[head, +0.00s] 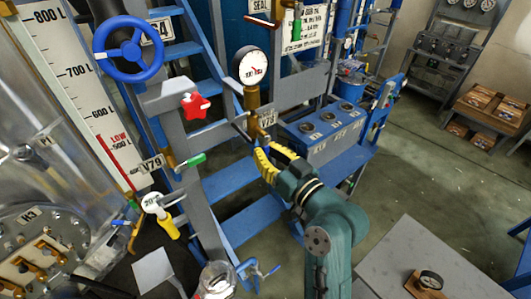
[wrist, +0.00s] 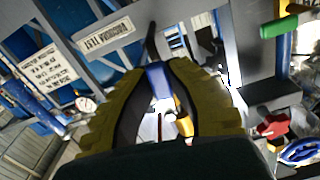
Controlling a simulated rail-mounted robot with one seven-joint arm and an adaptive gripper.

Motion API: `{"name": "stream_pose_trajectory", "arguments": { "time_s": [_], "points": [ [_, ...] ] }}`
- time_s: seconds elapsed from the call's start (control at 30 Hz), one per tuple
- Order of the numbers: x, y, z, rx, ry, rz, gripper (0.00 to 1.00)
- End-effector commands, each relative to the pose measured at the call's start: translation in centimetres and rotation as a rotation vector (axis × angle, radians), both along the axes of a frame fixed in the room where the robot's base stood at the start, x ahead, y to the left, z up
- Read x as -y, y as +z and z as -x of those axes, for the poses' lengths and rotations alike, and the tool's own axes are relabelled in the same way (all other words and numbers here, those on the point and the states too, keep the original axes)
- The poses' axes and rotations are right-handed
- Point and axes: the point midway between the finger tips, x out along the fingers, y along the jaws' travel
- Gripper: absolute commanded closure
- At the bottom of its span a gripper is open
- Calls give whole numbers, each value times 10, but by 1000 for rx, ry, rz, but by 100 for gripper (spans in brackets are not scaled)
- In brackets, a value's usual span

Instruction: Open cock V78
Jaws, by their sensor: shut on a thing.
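The plate of cock V78 (head: 267,118) is on the grey post below a round white gauge (head: 252,67). My gripper (head: 270,152) has its yellow fingers just below this plate. In the wrist view the fingers (wrist: 163,68) are closed about a blue handle (wrist: 158,80), with a dark bent lever part above it. The handle seems to be that of V78, and it is mostly hidden by the fingers in the head view.
A red star knob (head: 195,106), a green handle (head: 196,159) and a blue handwheel (head: 129,50) are to the left. Blue steps (head: 245,222) lie below. A grey table (head: 425,255) is at lower right.

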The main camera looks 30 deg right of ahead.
Motion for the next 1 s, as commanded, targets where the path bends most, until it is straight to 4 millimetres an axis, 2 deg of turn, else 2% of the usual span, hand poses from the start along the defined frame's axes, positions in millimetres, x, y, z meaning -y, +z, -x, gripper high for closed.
{"name": "stream_pose_trajectory", "arguments": {
  "time_s": [0.1,0.27,0.57,0.6,0.73,1.0],
  "points": [
    [2,-7,-1,12,1,65,100],
    [5,-4,-1,21,1,136,100],
    [6,-1,-1,19,1,147,100],
    [6,-1,-1,19,1,147,77],
    [6,-1,-1,20,1,146,54],
    [6,-1,0,20,1,145,54]
  ]
}}
